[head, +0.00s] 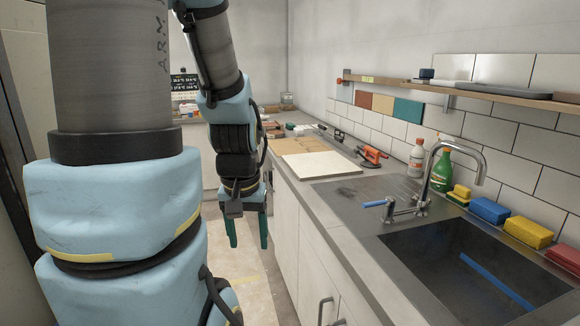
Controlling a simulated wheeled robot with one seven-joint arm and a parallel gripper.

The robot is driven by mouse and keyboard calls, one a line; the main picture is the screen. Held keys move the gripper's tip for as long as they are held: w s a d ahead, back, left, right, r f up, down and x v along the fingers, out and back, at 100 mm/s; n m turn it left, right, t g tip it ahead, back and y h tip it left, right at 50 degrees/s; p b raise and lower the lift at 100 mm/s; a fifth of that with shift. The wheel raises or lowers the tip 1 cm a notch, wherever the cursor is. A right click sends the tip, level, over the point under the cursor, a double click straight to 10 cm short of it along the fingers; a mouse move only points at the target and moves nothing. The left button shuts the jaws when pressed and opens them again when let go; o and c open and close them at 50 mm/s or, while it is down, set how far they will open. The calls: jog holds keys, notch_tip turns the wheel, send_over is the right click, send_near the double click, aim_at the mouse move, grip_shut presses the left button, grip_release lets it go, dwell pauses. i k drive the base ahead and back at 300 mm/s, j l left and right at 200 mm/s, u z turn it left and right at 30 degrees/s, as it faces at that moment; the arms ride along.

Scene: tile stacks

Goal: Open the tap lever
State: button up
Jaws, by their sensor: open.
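The tap (441,172) is a curved chrome spout on the steel sink unit at the right. Its lever (375,204) has a blue end and sticks out to the left from the tap's base, roughly level. My gripper (248,232) has dark green fingers and hangs pointing down over the floor, in front of the white cabinets. It is open, with nothing seen between the fingers. It is left of the lever, well apart from it and lower in the picture.
The sink basin (480,262) holds a blue strip. Sponges (490,210), a green bottle (442,170) and a white bottle (416,158) stand along the wall. A shelf (480,88) runs above. An orange-handled tool (372,156) and tiles lie on the counter (345,240). The counter edge lies between gripper and tap.

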aim_at(389, 201)
jog(key=i+j+z, duration=0.2)
jog(key=i, duration=0.3)
jog(key=i+j+z, duration=0.2)
jog(key=i, duration=0.25)
